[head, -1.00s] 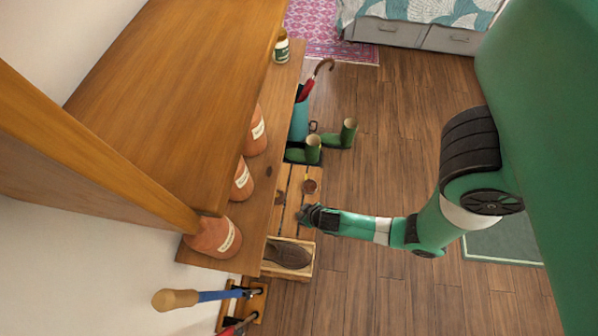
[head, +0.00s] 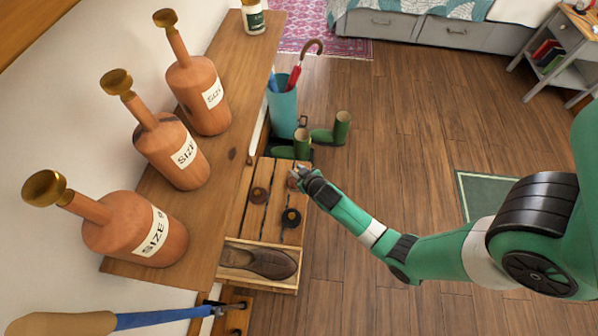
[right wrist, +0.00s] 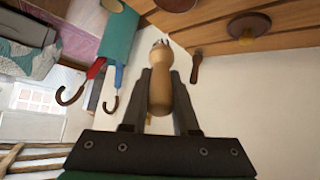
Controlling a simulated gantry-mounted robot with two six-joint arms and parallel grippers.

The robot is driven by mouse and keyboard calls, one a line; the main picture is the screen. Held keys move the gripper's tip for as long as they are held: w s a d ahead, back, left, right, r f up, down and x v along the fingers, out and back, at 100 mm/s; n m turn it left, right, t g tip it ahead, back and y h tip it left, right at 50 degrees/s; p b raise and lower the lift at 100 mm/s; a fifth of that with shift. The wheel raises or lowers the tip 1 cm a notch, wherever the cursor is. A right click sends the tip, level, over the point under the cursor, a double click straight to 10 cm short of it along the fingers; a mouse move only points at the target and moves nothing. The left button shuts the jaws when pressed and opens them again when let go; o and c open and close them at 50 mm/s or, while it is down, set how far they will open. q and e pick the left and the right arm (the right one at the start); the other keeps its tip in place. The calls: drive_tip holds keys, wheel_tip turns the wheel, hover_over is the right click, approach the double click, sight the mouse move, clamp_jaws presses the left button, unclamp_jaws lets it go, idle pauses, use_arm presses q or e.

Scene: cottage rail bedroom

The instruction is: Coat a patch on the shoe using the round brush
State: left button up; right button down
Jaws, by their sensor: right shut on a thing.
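The brown shoe (head: 268,263) lies in a shallow wooden tray (head: 232,275) at the near end of the slatted bench. My right gripper (head: 298,177) is above the bench's right edge, beyond the shoe and apart from it. In the right wrist view the jaws (right wrist: 160,95) are shut on a pale wooden handle (right wrist: 160,82), which looks like the round brush; its bristles are not clear. A dark round tin-like piece (head: 291,217) and a brown round one (head: 259,194) sit on the slats. My left gripper is not in view.
Several wooden bottle-shaped forms marked SIZE, such as this one (head: 135,228), stand on the shelf (head: 215,245) at left. A teal umbrella stand (head: 283,112) and green boots (head: 342,127) are beyond the bench.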

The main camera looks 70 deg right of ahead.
drive_tip(key=shift+f+b, duration=2.55)
drive_tip(key=shift+f, duration=0.3)
drive_tip(key=shift+s+f+b, duration=0.1)
drive_tip(key=shift+f+b, duration=0.5)
drive_tip(key=shift+f, duration=0.2)
wheel_tip(320, 180, up, 7)
drive_tip(key=p, duration=0.7)
drive_tip(key=shift+r, duration=0.15)
wheel_tip(320, 180, down, 7)
drive_tip(key=b, duration=0.7)
